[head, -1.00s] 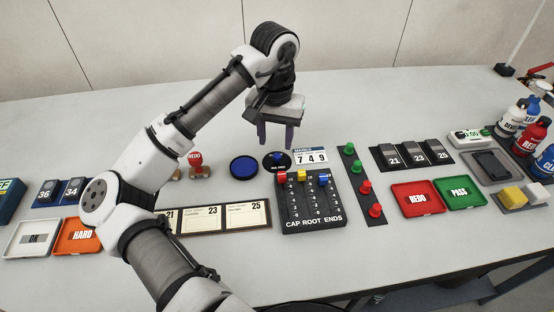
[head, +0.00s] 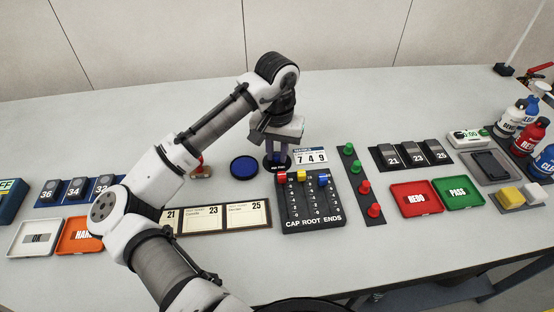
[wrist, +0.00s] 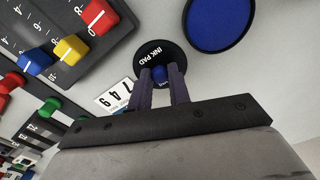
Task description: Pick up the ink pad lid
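The ink pad lid (head: 277,164) is a black disc with a blue knob on the table, in the middle of the head view. Its "INK PAD" lettering is readable in the wrist view, where the lid (wrist: 155,57) lies flat at the top centre. My gripper (head: 277,154) points down over it. In the wrist view my gripper's fingers (wrist: 160,70) stand on either side of the blue knob, apart, with a small gap visible. The fingers hide part of the lid in the head view. The round blue ink pad (head: 243,167) lies left of the lid.
A number block reading 7 4 9 (head: 311,156) lies close right of the lid. The slider box (head: 312,207) stands in front. A red stamp (head: 201,170) is left of the blue pad, partly hidden by my arm. The table behind is clear.

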